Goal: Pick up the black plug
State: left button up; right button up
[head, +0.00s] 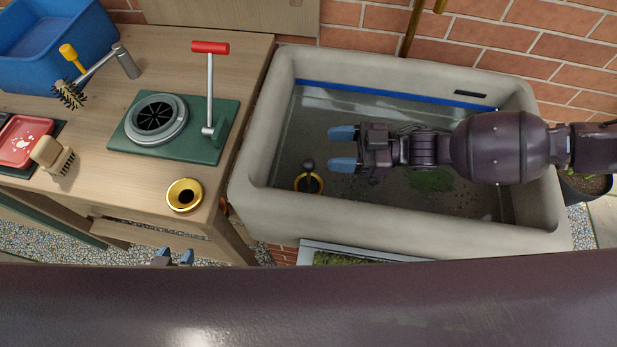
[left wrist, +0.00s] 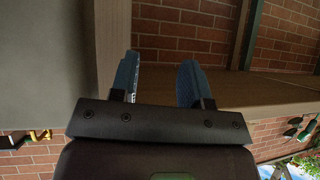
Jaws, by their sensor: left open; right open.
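The black plug (head: 309,166) stands in the stone sink (head: 385,226), with a round black knob on top. It is in or over a gold drain ring (head: 299,186) near the sink's left end; how deep it sits is hard to tell. My right gripper (head: 342,148) reaches over the sink from the right. Its two blue fingers are apart and empty, just right of and slightly above the plug in the picture. My left gripper (head: 172,256) shows only its fingertips below the bench. In the left wrist view its fingers (left wrist: 158,80) are apart with nothing between them.
The wooden bench (head: 255,75) left of the sink holds a green plate with a round grate and red-handled lever (head: 210,48), a gold funnel-like ring (head: 184,208), brushes (head: 47,153) and a blue bin (head: 45,50). A brick wall stands behind. Dark water and a green patch (head: 432,180) show in the sink.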

aim_at(304, 165)
notch_tip(304, 165, down, 6)
jog(key=b, duration=0.1)
jog(key=a, duration=0.6)
jog(key=shift+w+a+f, duration=0.1)
jog(key=shift+w+a, duration=0.05)
jog(key=shift+a, duration=0.6)
jog(key=c, duration=0.6)
grip_shut()
